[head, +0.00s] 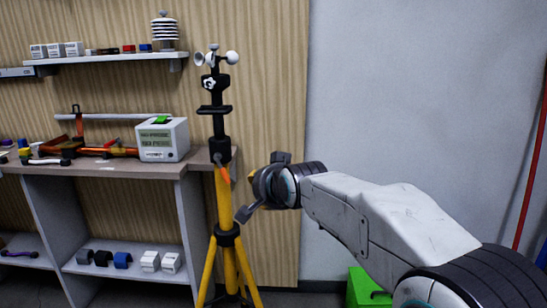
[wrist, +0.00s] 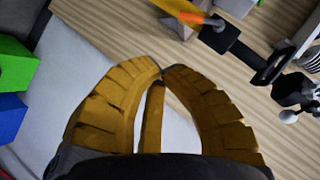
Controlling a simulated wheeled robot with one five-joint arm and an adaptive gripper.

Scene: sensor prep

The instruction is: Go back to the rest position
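My gripper (head: 247,195) is beside the yellow tripod's upper part, at the end of my arm reaching in from the lower right of the head view. In the wrist view its curved, ribbed fingers (wrist: 162,72) meet at the tips, with a third narrow finger between them. No object shows between them. The tripod (head: 226,205) stands upright with a black mast and a cup anemometer (head: 213,58) on top. The mast shows at the upper right of the wrist view (wrist: 222,38), apart from the fingertips.
A workbench (head: 105,170) with a white device (head: 162,140) stands left of the tripod, with a shelf (head: 110,58) above. A green bin (head: 367,288) is on the floor below my arm. A red pole (head: 530,180) is at the far right. The grey wall is bare.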

